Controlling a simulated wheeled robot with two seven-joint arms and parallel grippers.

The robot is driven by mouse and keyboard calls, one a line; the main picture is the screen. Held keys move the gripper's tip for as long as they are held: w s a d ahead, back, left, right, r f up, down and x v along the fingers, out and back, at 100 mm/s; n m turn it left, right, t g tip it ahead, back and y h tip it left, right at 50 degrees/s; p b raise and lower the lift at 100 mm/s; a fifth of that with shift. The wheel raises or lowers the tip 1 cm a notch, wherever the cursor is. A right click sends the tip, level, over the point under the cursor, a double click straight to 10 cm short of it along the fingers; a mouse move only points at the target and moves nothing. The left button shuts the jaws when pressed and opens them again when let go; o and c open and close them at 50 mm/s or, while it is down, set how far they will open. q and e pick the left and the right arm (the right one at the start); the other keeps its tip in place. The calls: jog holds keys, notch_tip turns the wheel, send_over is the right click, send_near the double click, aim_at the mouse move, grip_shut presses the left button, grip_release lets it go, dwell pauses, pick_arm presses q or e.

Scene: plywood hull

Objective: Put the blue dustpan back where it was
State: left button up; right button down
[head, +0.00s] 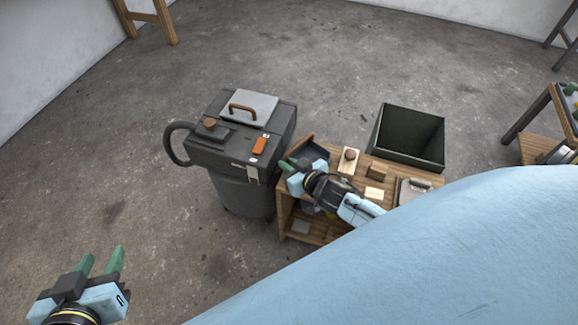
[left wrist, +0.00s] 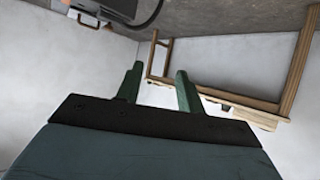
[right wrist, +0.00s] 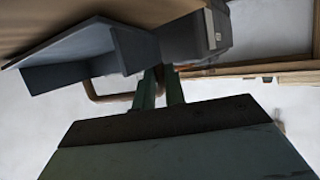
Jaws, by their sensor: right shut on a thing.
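The blue dustpan (head: 317,152), dark slate-blue, is at the left end of the wooden cart's top (head: 388,172). In the right wrist view its pan (right wrist: 75,60) shows close up beside the tan wood; I cannot tell whether it rests on the wood or is just above it. My right gripper (head: 290,163) is at the dustpan's near left side, shut on it; the gripped part is mostly hidden. My left gripper (head: 103,260) is open and empty, over bare floor at the lower left, far from the cart.
A grey shop vacuum (head: 240,150) with a hose stands close left of the cart. Wooden blocks (head: 376,172) and a brush-like piece with a round knob (head: 349,159) lie right of the dustpan. A dark open bin (head: 408,137) stands behind. The floor at left is clear.

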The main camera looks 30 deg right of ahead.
pick_arm(q)
jog(key=shift+w+d+r, duration=0.1)
jog(key=shift+w+r, duration=0.15)
jog(key=shift+r, duration=0.1)
pick_arm(e)
jog(key=shift+f, duration=0.1)
jog(key=shift+f, duration=0.1)
jog(key=c, duration=1.5)
grip_release()
pick_arm(q)
jog(key=shift+w+d+r+t+h, duration=0.1)
jog(key=shift+w+r+t+h, duration=0.05)
jog(key=shift+r+t+h, duration=0.2)
pick_arm(e)
jog(key=shift+o, duration=0.2)
pick_arm(q)
jog(key=shift+f, duration=0.1)
